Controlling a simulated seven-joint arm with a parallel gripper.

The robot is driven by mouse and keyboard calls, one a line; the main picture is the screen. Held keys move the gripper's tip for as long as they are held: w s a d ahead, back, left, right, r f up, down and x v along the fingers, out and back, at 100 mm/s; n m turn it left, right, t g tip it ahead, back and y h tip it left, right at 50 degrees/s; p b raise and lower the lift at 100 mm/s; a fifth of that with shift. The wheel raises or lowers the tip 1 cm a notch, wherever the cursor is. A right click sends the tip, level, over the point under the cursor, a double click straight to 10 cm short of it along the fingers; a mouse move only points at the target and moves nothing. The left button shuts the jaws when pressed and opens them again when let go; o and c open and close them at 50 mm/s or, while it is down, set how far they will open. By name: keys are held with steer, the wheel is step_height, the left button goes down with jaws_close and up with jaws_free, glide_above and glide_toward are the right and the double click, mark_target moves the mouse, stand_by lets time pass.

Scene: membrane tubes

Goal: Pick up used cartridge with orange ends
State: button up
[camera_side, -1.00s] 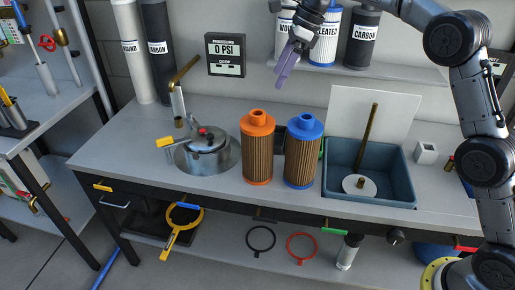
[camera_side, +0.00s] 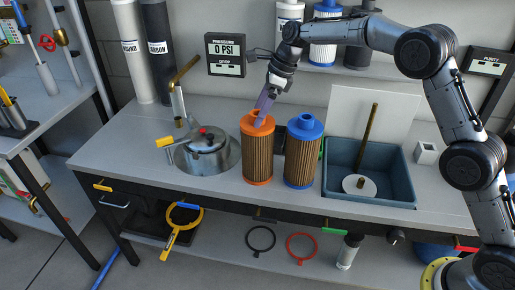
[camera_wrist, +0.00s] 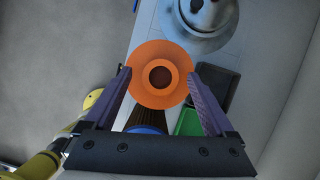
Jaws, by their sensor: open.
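The used cartridge with orange ends (camera_side: 257,155) stands upright on the bench, with brown pleated sides and an orange neck on top. My gripper (camera_side: 264,108) is directly above its top, fingers pointing down. In the wrist view, the orange end cap (camera_wrist: 160,55) with its dark central hole lies between and just beyond the two purple fingers of my gripper (camera_wrist: 158,80). The fingers are apart and empty. Whether a finger touches the orange neck cannot be told from the side view.
A blue-ended cartridge (camera_side: 303,155) stands close on the right. A round metal housing (camera_side: 207,155) with a lid is on the left. A blue-grey basin (camera_side: 391,185) is further right. A pressure display (camera_side: 226,55) hangs behind. The bench front left is clear.

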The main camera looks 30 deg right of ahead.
jaws_close()
stand_by(0.5)
